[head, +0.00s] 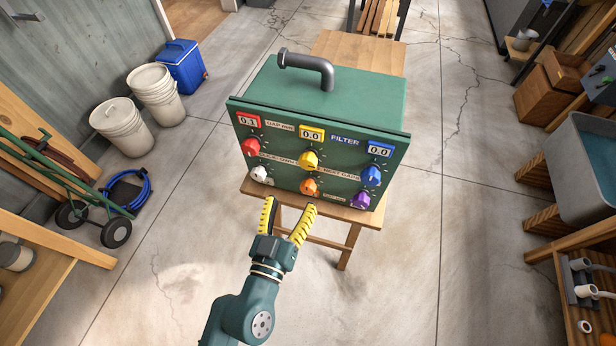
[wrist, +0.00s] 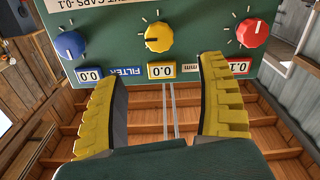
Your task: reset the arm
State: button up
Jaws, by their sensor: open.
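My gripper (head: 288,208) is open and empty, with yellow ridged fingers, in front of the lower edge of a green control box (head: 290,82). The fingers show spread apart in the wrist view (wrist: 164,105), with the box beyond them. The box stands on a wooden stool and carries red (head: 250,147), yellow (head: 308,160), blue (head: 372,175), white (head: 260,174), orange (head: 309,187) and purple (head: 360,200) knobs. Small displays above read 0.1 at the red (head: 248,121), 0.0 at the yellow (head: 311,135) and 0.0 at the blue (head: 379,151).
A wooden stool (head: 344,260) bears the box. White buckets (head: 121,122), a blue cooler (head: 181,66) and a green hand truck (head: 62,178) stand at the left. A grey tub (head: 584,180) and wooden shelves are at the right. The concrete floor between is clear.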

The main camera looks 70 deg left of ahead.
jog(key=w+d+r+m+t+h, duration=0.4)
jog(key=w+d+r+m+t, duration=0.3)
jog(key=w+d+r, duration=0.6)
jog(key=w+d+r+m+t+h, duration=0.1)
jog(key=d+r+m+t+h, duration=0.25)
jog(key=d+r+h, duration=0.65)
jog(key=w+d+r+m+t+h, duration=0.1)
jog(key=d+r+m+t+h, duration=0.3)
jog(key=d+r, duration=1.15)
notch_tip(320, 180, down, 4)
jog(key=w+a+n+g+y, duration=0.2)
jog(key=a+g+y, duration=0.1)
notch_tip(320, 180, up, 29)
jog(key=p, duration=2.9)
jog(key=shift+s+d+r+m, duration=0.15)
jog(key=shift+s+d+m, duration=0.05)
jog(key=shift+m, duration=0.15)
